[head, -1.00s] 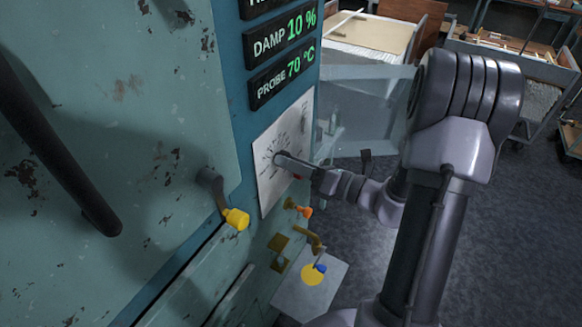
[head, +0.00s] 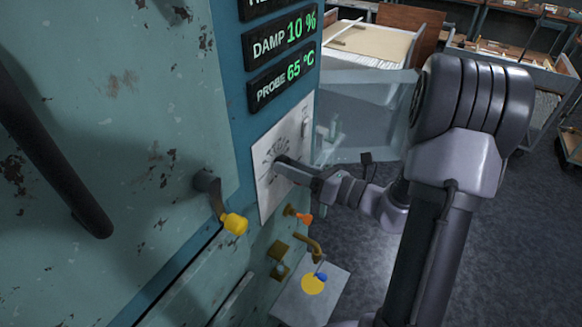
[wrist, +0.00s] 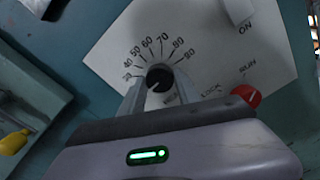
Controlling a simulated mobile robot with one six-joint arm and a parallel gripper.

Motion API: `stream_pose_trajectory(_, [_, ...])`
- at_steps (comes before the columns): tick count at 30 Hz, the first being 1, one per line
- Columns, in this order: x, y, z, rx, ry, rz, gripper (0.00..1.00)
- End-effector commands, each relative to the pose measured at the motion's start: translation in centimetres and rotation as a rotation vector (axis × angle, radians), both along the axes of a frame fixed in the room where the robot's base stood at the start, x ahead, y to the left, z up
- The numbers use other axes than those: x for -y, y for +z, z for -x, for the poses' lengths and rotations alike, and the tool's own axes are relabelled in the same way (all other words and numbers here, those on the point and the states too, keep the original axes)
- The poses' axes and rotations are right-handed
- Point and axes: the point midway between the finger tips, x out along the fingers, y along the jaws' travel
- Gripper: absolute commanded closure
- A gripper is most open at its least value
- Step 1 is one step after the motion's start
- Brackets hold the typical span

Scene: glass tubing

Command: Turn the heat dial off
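The heat dial (wrist: 159,77) is a round black knob on a white plate (wrist: 220,40), with a printed scale from about 30 to 90 around it. A pale pointer mark on the knob seems to aim toward the lower left. My gripper (wrist: 159,88) has one finger on each side of the knob and appears closed on it. In the head view, my gripper (head: 282,164) reaches the white plate from the right and hides the dial. The probe display (head: 287,79) reads 65 °C.
A red knob (wrist: 246,95) by LOCK and RUN labels sits close to my right finger. A yellow-tipped lever (head: 234,222), an orange-tipped valve (head: 304,219) and a brass tap (head: 309,244) stick out nearby. Clear panels (head: 365,110) stand behind my wrist.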

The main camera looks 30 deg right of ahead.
Motion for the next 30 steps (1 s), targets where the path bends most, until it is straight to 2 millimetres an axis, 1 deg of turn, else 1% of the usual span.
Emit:
stream_pose_trajectory(1, [0.0, 0.0, 0.0, -0.001, 0.000, -0.001, 0.51])
stream_pose_trajectory(3, [0.0, 0.0, 0.0, -0.001, 0.000, -0.001, 0.41])
stream_pose_trajectory(14, [0.0, 0.0, 0.0, 0.000, 0.000, -0.001, 0.41])
stream_pose_trajectory(17, [0.3, 0.0, 0.3, 0.000, -0.003, -0.001, 0.41])
stream_pose_trajectory(20, [1.3, 0.1, 1.6, 0.000, -0.005, -0.003, 0.41])
stream_pose_trajectory(23, [3.0, 0.1, 4.1, 0.001, -0.009, -0.003, 0.41])
stream_pose_trajectory(27, [5.7, 0.1, 8.2, 0.000, -0.010, -0.003, 0.41])
stream_pose_trajectory(30, [7.4, 0.2, 10.8, 0.001, -0.008, -0.002, 0.41])
